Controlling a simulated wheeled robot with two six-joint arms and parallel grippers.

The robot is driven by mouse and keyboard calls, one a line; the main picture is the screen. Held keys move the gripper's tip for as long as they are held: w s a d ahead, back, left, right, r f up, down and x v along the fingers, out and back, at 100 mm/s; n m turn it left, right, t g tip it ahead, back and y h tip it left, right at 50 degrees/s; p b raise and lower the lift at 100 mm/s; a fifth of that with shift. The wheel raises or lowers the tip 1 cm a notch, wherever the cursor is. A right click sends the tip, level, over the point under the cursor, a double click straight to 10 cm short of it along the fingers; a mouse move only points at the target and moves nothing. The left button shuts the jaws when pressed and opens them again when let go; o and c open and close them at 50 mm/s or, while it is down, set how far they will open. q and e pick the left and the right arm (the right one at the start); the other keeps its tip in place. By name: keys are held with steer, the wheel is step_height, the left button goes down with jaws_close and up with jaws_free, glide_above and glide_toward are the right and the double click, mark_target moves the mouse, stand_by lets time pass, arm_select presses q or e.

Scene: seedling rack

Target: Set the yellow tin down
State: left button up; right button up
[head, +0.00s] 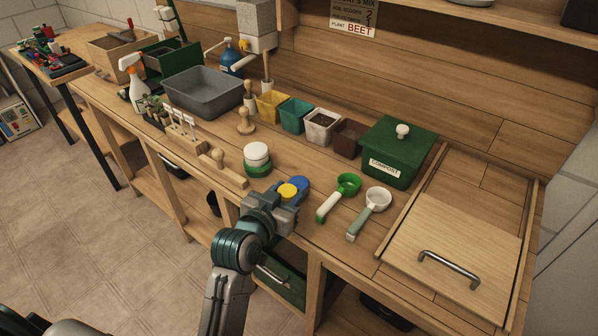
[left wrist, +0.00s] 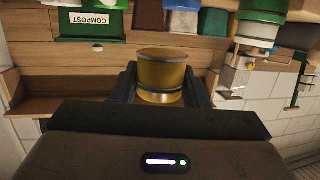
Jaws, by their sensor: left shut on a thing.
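The yellow tin (head: 287,191) is between the jaws of my left gripper (head: 289,193), over the front part of the bench. In the left wrist view the yellow tin (left wrist: 162,75) fills the space between the two dark fingers (left wrist: 162,88), which are shut on its sides. A blue rounded shape (head: 300,183) shows close by the tin; I cannot tell what it belongs to. I cannot tell whether the tin's base touches the bench top. My right gripper is not in view.
A green and white tin stack (head: 257,159) stands behind and left of the gripper. A green scoop (head: 346,186) and a white scoop (head: 377,200) lie to the right. The green compost bin (head: 392,152) and several small pots stand behind. A handled wooden panel (head: 455,235) is far right.

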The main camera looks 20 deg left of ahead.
arm_select(q)
steer(key=p, duration=0.2)
glide_above(299, 181)
steer(key=s, duration=0.2)
steer(key=shift+s+f, duration=0.1)
steer(key=shift+f, duration=0.3)
steer(key=shift+w, duration=0.65)
steer(key=shift+w+f, duration=0.1)
steer(key=shift+w, duration=0.45)
step_height(299, 181, down, 3)
steer(key=shift+r+p, duration=0.2)
steer(key=shift+p, duration=0.65)
steer(key=shift+s+f, duration=0.1)
steer(key=shift+f, duration=0.2)
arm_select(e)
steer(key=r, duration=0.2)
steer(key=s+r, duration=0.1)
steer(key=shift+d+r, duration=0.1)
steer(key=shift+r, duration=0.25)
